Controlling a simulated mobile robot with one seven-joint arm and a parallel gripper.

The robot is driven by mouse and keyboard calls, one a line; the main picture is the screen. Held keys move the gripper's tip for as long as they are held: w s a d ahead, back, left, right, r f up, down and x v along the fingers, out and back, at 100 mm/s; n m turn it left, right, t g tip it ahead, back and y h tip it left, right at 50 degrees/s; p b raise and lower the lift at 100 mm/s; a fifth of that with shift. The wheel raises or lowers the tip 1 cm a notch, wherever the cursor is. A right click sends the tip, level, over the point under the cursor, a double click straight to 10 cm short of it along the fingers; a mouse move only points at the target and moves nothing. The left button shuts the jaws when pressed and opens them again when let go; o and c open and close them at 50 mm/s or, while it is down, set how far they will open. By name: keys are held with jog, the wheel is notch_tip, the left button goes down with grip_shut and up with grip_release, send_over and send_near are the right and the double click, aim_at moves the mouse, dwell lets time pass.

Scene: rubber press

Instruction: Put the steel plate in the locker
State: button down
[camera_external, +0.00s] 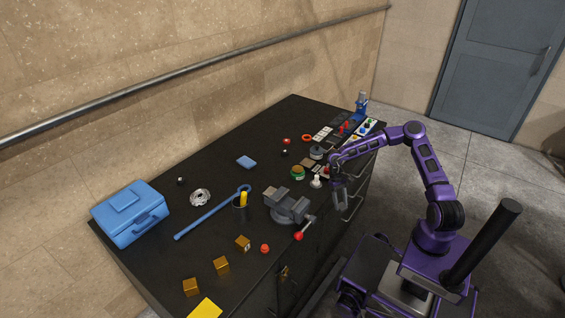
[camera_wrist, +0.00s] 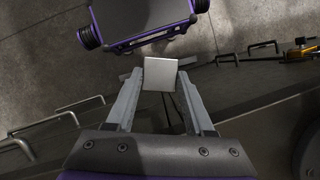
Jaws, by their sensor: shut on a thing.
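The steel plate (camera_wrist: 160,74) is a small, flat, pale grey square in the wrist view. It sits between the two fingertips of my gripper (camera_wrist: 160,88), which is shut on it. In the external view my gripper (camera_external: 338,197) points down beside the right front edge of the black bench, and I cannot make out the plate there. No thing in view can be surely told as the locker. The bench front has drawers or doors with bar handles (camera_external: 351,208), and similar handles (camera_wrist: 45,122) show in the wrist view.
The black bench (camera_external: 225,160) carries a vise (camera_external: 288,204), a blue toolbox (camera_external: 130,214), a blue bar, brass blocks and several small parts near my arm. A grey door (camera_external: 495,65) stands at the back right.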

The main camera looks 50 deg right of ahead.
jog(key=r+n, duration=0.1)
jog(key=w+a+r+n+h, duration=0.1)
jog(key=n, duration=0.1)
jog(key=shift+a+p, duration=0.2)
jog(key=shift+p, duration=0.15)
jog(key=shift+w+a+r+n+g+h, duration=0.1)
jog(key=shift+w+r+n+g+h, duration=0.15)
jog(key=shift+n, duration=0.35)
jog(key=shift+f, duration=0.3)
jog(key=shift+r, duration=0.45)
notch_tip(320, 180, up, 16)
jog(key=r, duration=0.1)
jog(key=w+d+m+t, duration=0.2)
jog(key=w+m+t, duration=0.3)
jog(key=w+m, duration=1.25)
jog(key=w+d+m+t, duration=0.2)
jog(key=w+m+t, duration=0.2)
jog(key=w+m, duration=1.3)
jog(key=shift+m, duration=0.55)
jog(key=shift+s+f, duration=0.2)
jog(key=shift+f, duration=0.7)
jog(key=shift+s+f, duration=0.25)
jog(key=shift+f, duration=0.7)
jog(key=shift+s+f, duration=0.2)
jog(key=shift+f, duration=0.7)
jog(key=shift+f, duration=0.15)
